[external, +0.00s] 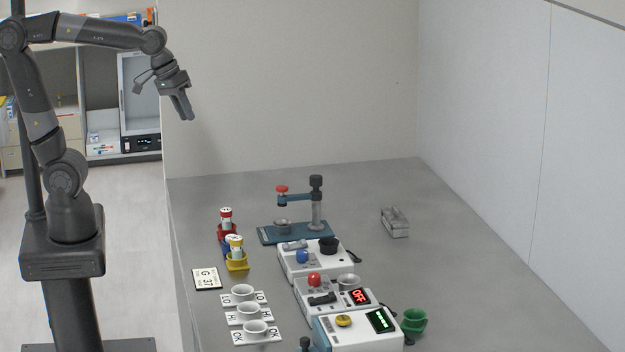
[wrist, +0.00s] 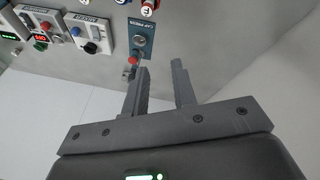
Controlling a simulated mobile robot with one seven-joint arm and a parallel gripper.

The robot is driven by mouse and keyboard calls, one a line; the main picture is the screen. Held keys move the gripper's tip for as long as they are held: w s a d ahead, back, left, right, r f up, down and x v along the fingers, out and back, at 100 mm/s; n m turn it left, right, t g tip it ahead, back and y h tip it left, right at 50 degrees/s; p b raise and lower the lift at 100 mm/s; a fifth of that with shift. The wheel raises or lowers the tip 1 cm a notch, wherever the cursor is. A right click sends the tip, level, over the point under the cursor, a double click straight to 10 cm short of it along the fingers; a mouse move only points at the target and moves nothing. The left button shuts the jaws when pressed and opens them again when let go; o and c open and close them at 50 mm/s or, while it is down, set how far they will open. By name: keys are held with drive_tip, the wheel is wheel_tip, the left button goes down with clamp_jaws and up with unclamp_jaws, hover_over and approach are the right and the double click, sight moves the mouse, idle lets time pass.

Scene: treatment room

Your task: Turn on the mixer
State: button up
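A white device with a blue knob, a black cup and a side lever (external: 290,266) stands on the table behind the other white devices; its label in the wrist view (wrist: 104,24) is small and seems to read mixer. I cannot tell from it whether it is running. In front of it is a white device with a red knob and a red OFF display (external: 360,296). My gripper (external: 186,114) is raised at the left, high above the table's far left edge and away from the devices. In the wrist view my gripper (wrist: 159,65) is open and empty.
A blue-based cap press (external: 265,236) stands behind the devices. Bottles in coloured holders (external: 237,262), a card (external: 207,278) and white cups (external: 248,313) are on the left. A front device has a lit green display (external: 380,320). A green mug (external: 414,321) is at right. The table's right side is mostly free.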

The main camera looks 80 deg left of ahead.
drive_tip(key=w+d+n, duration=0.1)
drive_tip(key=w, duration=0.1)
drive_tip(key=w+d+n, duration=0.1)
drive_tip(key=w+d, duration=0.1)
drive_tip(key=w, duration=0.1)
drive_tip(key=w+d+n+g, duration=0.1)
drive_tip(key=w+d, duration=0.1)
drive_tip(key=w, duration=0.1)
drive_tip(key=shift+f+n, duration=0.15)
drive_tip(key=shift+n, duration=0.15)
clamp_jaws()
drive_tip(key=w+d+f+n+g, duration=0.1)
drive_tip(key=w+d+f+n, duration=0.3)
drive_tip(key=w+d, duration=0.3)
drive_tip(key=w+d+f+n, duration=0.5)
drive_tip(key=w+d+f, duration=0.2)
drive_tip(key=d, duration=0.5)
drive_tip(key=shift+w+d+g+y, duration=0.3)
drive_tip(key=shift+w+g+y, duration=0.1)
drive_tip(key=shift+w, duration=0.2)
